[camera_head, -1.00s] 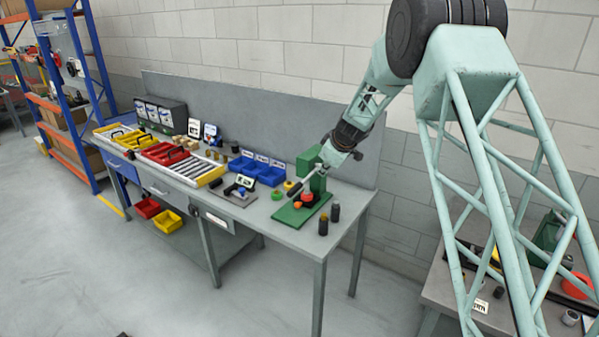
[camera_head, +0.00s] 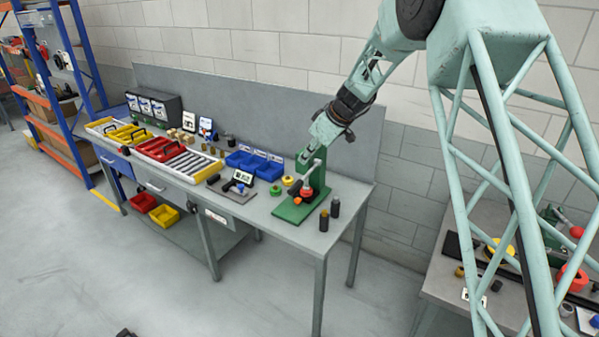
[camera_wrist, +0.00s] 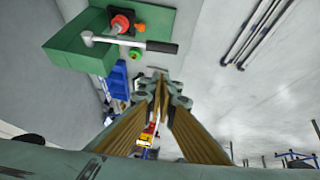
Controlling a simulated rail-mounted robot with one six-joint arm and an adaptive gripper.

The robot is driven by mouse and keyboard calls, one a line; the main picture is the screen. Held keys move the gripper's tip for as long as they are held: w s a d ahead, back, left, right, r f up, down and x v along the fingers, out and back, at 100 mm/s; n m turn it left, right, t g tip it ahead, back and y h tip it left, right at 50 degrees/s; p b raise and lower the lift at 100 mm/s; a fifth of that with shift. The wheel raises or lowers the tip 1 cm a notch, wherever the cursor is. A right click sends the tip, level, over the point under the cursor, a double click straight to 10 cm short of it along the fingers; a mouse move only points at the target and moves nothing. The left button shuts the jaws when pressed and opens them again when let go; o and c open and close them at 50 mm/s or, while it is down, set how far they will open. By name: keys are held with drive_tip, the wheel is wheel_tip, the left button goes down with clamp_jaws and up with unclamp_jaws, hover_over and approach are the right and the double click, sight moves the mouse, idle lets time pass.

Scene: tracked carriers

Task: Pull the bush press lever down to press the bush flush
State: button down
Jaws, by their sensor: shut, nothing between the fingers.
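The green bush press (camera_head: 318,181) stands on the right part of the workbench; its green body (camera_wrist: 75,52) is at the upper left of the wrist view. The grey lever (camera_head: 311,171) shows beside the press column. In the wrist view the lever (camera_wrist: 103,39) ends in a black grip (camera_wrist: 160,46). A red-orange round part (camera_head: 306,193) sits low on the press and also shows in the wrist view (camera_wrist: 121,23); I cannot tell the bush apart there. My gripper (camera_head: 303,157) is shut and empty near the top of the press. Its fingers (camera_wrist: 160,82) appear apart from the grip.
Two dark cylinders (camera_head: 329,216) stand right of the press. Blue bins (camera_head: 254,165), a green ring (camera_head: 276,190) and a small fixture (camera_head: 238,185) lie to the left. A grey panel (camera_head: 240,105) stands behind the bench. Another bench is at the right.

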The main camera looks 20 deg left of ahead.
drive_tip(key=shift+a, duration=0.1)
drive_tip(key=p, duration=0.2)
hover_over(296, 186)
drive_tip(key=shift+s+a+f, duration=0.15)
drive_tip(key=shift+f, duration=1.75)
drive_tip(key=shift+s+a+f, duration=0.1)
drive_tip(key=shift+f, duration=1.8)
drive_tip(key=shift+w+d+f+p, duration=0.15)
drive_tip(key=shift+f+p, duration=0.25)
drive_tip(key=shift+f, duration=0.7)
drive_tip(key=shift+w+d+f+p, duration=0.1)
drive_tip(key=shift+d+f+p, duration=0.2)
drive_tip(key=shift+f, duration=0.8)
drive_tip(key=shift+a, duration=0.1)
drive_tip(key=shift+s+f+n+t+b, duration=0.15)
drive_tip(key=shift+f+t+b, duration=0.5)
drive_tip(key=shift+b, duration=2.9)
drive_tip(key=shift+w+f+n+t+b, duration=0.15)
drive_tip(key=shift+f+b, duration=0.85)
drive_tip(key=shift+b, duration=2.55)
drive_tip(key=shift+s+r, duration=0.1)
drive_tip(key=shift+s, duration=0.05)
